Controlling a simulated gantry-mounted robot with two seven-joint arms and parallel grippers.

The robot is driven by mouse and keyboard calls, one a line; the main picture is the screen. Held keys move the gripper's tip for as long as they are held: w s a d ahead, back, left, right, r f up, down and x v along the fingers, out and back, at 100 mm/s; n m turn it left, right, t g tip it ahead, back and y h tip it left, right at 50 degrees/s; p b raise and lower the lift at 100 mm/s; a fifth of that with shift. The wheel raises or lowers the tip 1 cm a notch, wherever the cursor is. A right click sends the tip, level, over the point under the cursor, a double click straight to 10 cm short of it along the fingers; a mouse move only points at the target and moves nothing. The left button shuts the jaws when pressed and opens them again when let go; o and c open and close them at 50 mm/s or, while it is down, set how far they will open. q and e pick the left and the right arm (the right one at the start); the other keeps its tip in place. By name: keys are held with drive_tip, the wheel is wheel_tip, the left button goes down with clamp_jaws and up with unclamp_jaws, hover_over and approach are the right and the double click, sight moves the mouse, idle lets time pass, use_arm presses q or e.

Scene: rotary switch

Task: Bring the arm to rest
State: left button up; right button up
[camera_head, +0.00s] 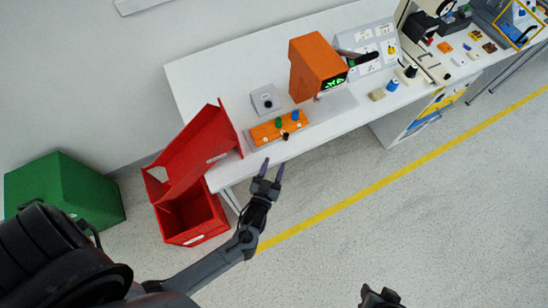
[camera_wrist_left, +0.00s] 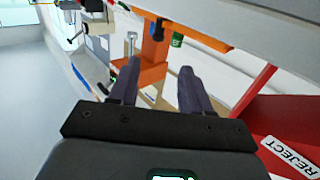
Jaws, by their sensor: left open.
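My left gripper (camera_head: 272,167) is open and empty in the head view. Its two fingers are spread in front of the table edge, just below the orange control panel (camera_head: 262,133) in the picture and apart from it. The panel carries green, blue and black controls; how any control is turned is too small to tell. In the left wrist view the open fingers (camera_wrist_left: 158,75) have orange parts beyond them, with nothing held. Part of my right gripper (camera_head: 380,297) shows at the bottom edge of the head view; its fingers are not clear.
The white table (camera_head: 205,75) holds an orange machine (camera_head: 318,68) and a small grey box with a black knob (camera_head: 266,100). A red chute (camera_head: 205,150) and red bin (camera_head: 190,220) stand left of my left gripper. Floor right of it is clear.

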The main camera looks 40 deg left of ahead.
use_arm(q)
drive_tip(key=shift+s, duration=0.1)
drive_tip(key=s+a+r+m+g+h, duration=0.2)
drive_tip(key=a+r+g+h, duration=0.15)
drive_tip(key=r, duration=0.35)
drive_tip(key=s+d+r+m+g+h, duration=0.1)
drive_tip(key=s+r+m+g, duration=0.1)
drive_tip(key=s+g, duration=0.4)
drive_tip(key=s+d+r+m+g+h, duration=0.15)
drive_tip(key=s+g, duration=0.25)
drive_tip(key=s, duration=0.4)
wheel_tip(320, 180, up, 24)
drive_tip(key=p, duration=2.4)
drive_tip(key=shift+w+d+p, duration=0.2)
drive_tip(key=shift+w+p, duration=0.05)
drive_tip(key=shift+p, duration=0.1)
drive_tip(key=shift+r, duration=0.1)
